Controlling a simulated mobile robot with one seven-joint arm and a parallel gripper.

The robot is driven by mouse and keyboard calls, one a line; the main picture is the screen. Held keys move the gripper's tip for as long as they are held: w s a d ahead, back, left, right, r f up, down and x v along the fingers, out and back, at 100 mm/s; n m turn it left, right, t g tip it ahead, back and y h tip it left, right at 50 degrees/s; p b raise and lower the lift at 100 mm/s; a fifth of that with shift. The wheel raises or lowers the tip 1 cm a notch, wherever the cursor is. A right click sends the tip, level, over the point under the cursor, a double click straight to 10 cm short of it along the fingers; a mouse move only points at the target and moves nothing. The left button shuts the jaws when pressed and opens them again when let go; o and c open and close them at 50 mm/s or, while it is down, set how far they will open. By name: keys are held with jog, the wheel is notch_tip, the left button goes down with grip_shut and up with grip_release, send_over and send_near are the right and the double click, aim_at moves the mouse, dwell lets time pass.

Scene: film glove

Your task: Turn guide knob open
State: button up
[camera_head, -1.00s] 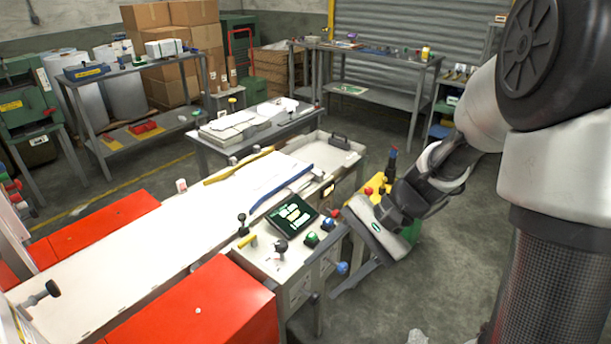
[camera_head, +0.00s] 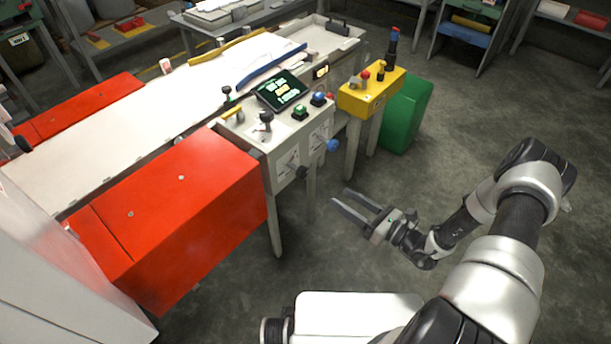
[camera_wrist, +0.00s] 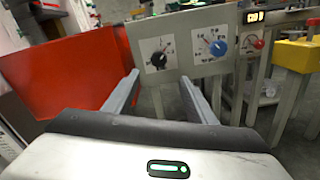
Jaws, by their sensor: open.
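The machine's front panel (camera_head: 285,150) carries a black knob (camera_head: 298,172) and, to its right, a blue knob (camera_head: 333,146). Both also show in the wrist view, the black knob (camera_wrist: 158,60) and the blue knob (camera_wrist: 219,48), each on a white dial plate with marks. The labels are too small to read, so I cannot tell which is the guide knob. My gripper (camera_head: 341,198) is open and empty, low in front of the panel and apart from both knobs. In the wrist view its fingers (camera_wrist: 159,77) point at the panel, with the black knob showing between and beyond them.
A red cabinet (camera_head: 190,200) stands left of the panel. A tablet (camera_head: 282,91), small levers and buttons sit on top. A yellow control box (camera_head: 370,95) and a green bin (camera_head: 405,115) stand to the right. The floor (camera_head: 440,150) around my arm is clear.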

aim_at(305, 174)
jog(key=b+x, duration=0.2)
jog(key=x, duration=1.5)
jog(key=shift+r, duration=0.1)
jog(key=c, duration=1)
jog(key=shift+c, duration=0.2)
